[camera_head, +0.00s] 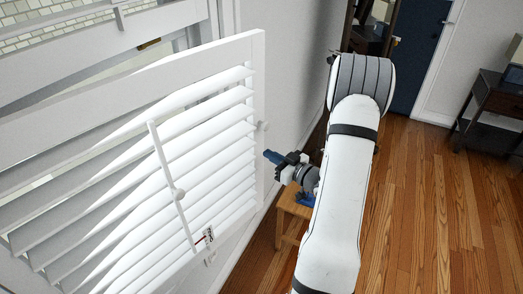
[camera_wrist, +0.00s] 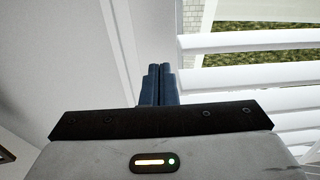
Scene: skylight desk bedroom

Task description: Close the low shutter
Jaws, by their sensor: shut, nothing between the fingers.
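The low shutter (camera_head: 190,150) is a white louvred panel filling the left of the head view. It stands swung out from the window frame, with its slats tilted and a tilt rod down its middle. Its white slats (camera_wrist: 255,82) also show at the right of the wrist view. In the wrist view my gripper (camera_wrist: 158,84) is shut and empty. I cannot tell whether it touches the panel.
The window frame (camera_head: 150,22) is behind the shutter, with brick outside. A white wall (camera_head: 290,65) runs behind my gripper. A small wooden stool (camera_head: 288,218) stands below it. A dark side table (camera_head: 492,105) is at the far right. The wooden floor (camera_head: 430,215) is clear.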

